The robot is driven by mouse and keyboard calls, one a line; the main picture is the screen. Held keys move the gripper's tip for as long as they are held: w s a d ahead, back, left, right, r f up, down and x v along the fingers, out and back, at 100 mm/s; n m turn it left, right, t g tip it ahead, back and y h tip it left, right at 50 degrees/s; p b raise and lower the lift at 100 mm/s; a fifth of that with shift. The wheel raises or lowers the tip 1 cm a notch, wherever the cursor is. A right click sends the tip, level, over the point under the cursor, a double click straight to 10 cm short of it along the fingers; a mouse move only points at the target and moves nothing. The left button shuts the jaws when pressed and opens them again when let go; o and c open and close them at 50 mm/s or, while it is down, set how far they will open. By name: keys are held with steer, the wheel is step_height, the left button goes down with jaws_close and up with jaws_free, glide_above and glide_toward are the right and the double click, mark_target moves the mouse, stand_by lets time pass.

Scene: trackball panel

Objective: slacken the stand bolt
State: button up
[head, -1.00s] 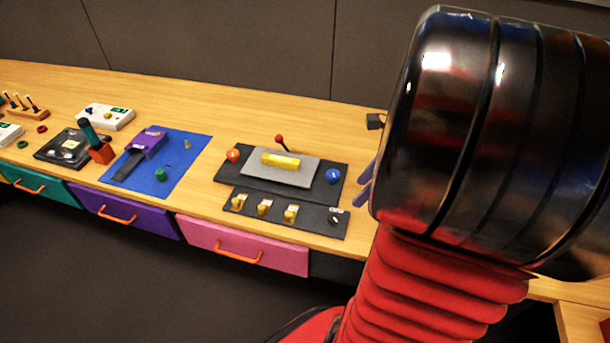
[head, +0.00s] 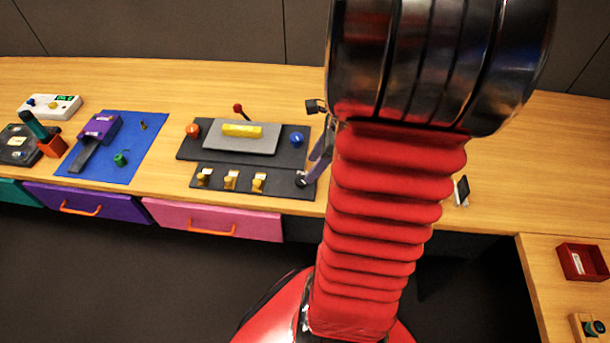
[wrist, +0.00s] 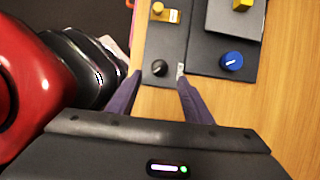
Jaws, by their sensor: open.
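No part is clearly recognisable as the stand bolt. At the lower right of the head view, a small wooden block (head: 582,328) carries a dark, teal-ringed round piece (head: 596,327); I cannot tell whether this is it. My gripper (wrist: 159,76) is open, with its two purple fingers apart and nothing seen held. In the wrist view the fingertips point toward a black knob (wrist: 159,68) on a dark panel strip. In the head view a purple finger (head: 321,160) shows beside that knob (head: 301,181); my arm hides the rest.
The dark panel (head: 187,153) has a yellow bar (head: 242,130), an orange knob (head: 193,130), a blue knob (head: 296,139) and a red-tipped lever (head: 239,108). A blue mat (head: 108,168) lies left. A red tray (head: 570,262) is right. Table right of my arm is mostly clear.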

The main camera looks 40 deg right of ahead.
mark_target(302, 180)
steer(key=shift+x, duration=3.15)
steer(key=c, duration=1.1)
steer(key=shift+o, duration=0.2)
